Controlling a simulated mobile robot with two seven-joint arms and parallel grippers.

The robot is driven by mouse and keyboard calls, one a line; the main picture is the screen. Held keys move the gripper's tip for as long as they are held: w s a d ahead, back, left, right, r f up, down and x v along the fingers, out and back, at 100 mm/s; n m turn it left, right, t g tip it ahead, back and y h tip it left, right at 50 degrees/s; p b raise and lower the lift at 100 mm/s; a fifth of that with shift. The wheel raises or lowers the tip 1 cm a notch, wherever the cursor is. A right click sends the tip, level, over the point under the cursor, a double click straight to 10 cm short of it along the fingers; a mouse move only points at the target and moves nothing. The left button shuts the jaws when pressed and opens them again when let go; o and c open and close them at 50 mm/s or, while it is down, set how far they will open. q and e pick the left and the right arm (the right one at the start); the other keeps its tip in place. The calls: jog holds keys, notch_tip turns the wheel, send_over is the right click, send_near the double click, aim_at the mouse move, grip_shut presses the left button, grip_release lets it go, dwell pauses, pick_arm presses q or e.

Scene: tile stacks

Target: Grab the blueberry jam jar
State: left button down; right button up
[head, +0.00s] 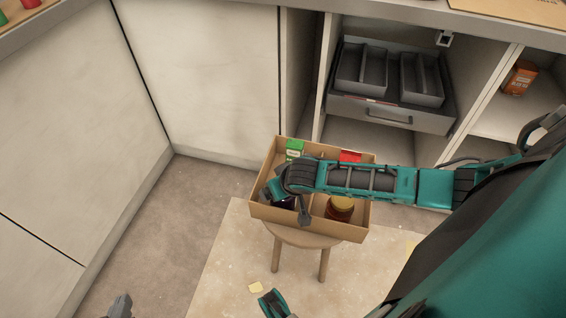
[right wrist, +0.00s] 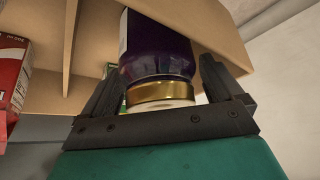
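The blueberry jam jar, dark purple with a gold lid (right wrist: 160,93), stands in the left compartment of a cardboard box (head: 345,232) on a stool. My right arm reaches over the box from the right. My right gripper (right wrist: 165,85) has one finger on each side of the jar near its lid. A narrow gap shows between the lid and the right-hand finger, so the gripper looks open around the jar. In the head view the arm and gripper hide most of the jar. My left gripper (head: 119,305) shows only partly at the bottom edge, away from the box.
Another jar with a yellow lid (head: 341,207) is in the box's right compartment. A green carton (head: 294,149) and a red carton (head: 349,156) stand along its far side. Box walls and a divider are close to my right gripper. Cabinets (head: 205,80) stand behind.

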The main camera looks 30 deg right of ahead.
jog(key=c, duration=1.2)
jog(key=shift+c, duration=0.2)
